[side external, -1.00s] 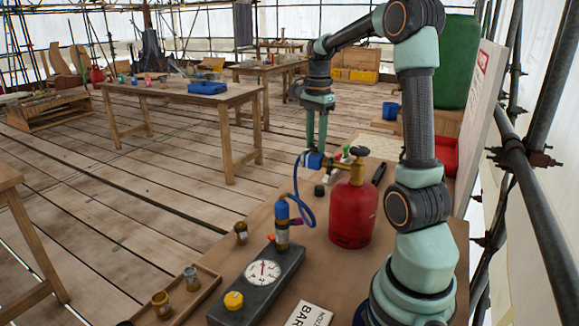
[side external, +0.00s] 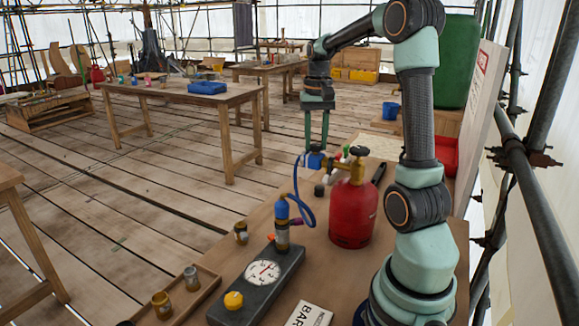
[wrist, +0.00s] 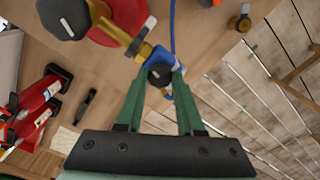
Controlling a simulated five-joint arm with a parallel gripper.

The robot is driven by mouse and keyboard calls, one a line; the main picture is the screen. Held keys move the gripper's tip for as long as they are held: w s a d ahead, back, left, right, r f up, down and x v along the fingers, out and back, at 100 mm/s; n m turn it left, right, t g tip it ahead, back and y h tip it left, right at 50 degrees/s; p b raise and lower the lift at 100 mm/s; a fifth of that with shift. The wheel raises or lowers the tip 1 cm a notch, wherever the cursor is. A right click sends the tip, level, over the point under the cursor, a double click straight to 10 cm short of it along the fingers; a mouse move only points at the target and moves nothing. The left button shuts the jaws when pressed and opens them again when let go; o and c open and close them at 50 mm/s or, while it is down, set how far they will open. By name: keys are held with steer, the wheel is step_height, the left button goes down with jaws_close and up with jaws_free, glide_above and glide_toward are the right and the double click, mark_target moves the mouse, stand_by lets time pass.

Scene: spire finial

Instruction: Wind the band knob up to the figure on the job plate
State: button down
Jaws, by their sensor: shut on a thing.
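The black band knob (wrist: 159,75), with a white mark on its top, sits on the blue regulator body (wrist: 158,55) in the wrist view. My gripper (wrist: 161,78) is shut on the knob, one green finger on each side, pointing down. A round white dial (side external: 263,272) with a red needle is set in a dark block. A white plate (side external: 311,315) reading "BAR" is cut off at the bottom edge; no figure is legible.
The red cylinder (side external: 352,215) with its black valve wheel stands close to the regulator. A blue hose (side external: 307,209) runs to a blue-topped torch (side external: 282,222). A yellow knob (side external: 233,300) is on the dial block. A tray with small jars (side external: 192,279) lies left.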

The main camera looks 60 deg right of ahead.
steer(key=n, duration=0.4)
steer(key=shift+r+n, duration=0.15)
steer(key=shift+n, duration=0.15)
steer(key=n, duration=0.4)
steer(key=shift+n, duration=0.3)
steer(key=n, duration=0.4)
steer(key=shift+n, duration=0.3)
steer(key=shift+w+n, duration=0.1)
steer(key=shift+n, duration=1.7)
steer(key=c, duration=0.5)
jaws_free()
